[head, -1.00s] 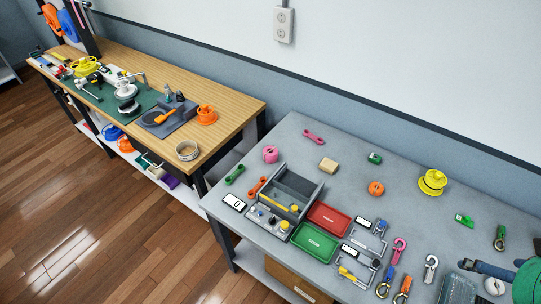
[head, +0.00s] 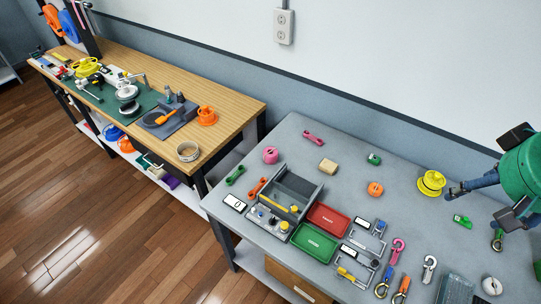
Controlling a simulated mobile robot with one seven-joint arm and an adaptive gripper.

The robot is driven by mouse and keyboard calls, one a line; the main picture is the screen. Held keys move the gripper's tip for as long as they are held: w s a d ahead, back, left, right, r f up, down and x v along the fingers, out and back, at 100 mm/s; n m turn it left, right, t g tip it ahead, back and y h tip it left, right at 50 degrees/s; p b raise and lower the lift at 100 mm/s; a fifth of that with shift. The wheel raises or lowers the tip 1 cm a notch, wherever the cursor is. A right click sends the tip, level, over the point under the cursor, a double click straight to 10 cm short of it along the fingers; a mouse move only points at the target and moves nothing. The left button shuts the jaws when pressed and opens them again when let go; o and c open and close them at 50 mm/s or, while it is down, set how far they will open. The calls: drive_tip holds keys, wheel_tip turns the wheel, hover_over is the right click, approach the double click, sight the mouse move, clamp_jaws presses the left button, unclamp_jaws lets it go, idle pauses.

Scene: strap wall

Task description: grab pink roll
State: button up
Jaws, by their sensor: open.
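The pink roll (head: 270,155) stands on the grey table near its far left part, in the head view. Nothing touches it. My gripper (head: 453,190) is at the right side of the view, with its blue-grey finger part pointing left beside the yellow spool (head: 431,182). It is open, and I see nothing held in it. It is far to the right of the pink roll. I cannot tell whether it touches the yellow spool or is above the table.
Near the pink roll are a pink strap piece (head: 313,138), a green link (head: 235,175), a tan block (head: 328,166) and a grey open bin (head: 292,190). An orange roll (head: 375,189) lies mid-table. Red (head: 327,219) and green trays (head: 314,243) lie in front. The wall stands behind.

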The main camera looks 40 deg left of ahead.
drive_tip(key=w+a+f+n+g+p, duration=0.25)
drive_tip(key=w+a+n, duration=0.65)
drive_tip(key=w+a, duration=1.1)
drive_tip(key=n+g+p, duration=0.2)
drive_tip(key=n+p, duration=0.1)
drive_tip(key=n, duration=1)
hover_over(270, 152)
wheel_tip(270, 152, down, 32)
drive_tip(key=shift+r+h, duration=0.2)
drive_tip(key=shift+h, duration=0.2)
drive_tip(key=shift+w+f+b, duration=0.1)
drive_tip(key=shift+f+b, duration=0.25)
drive_tip(key=shift+f, duration=3.95)
drive_tip(key=shift+f, duration=0.1)
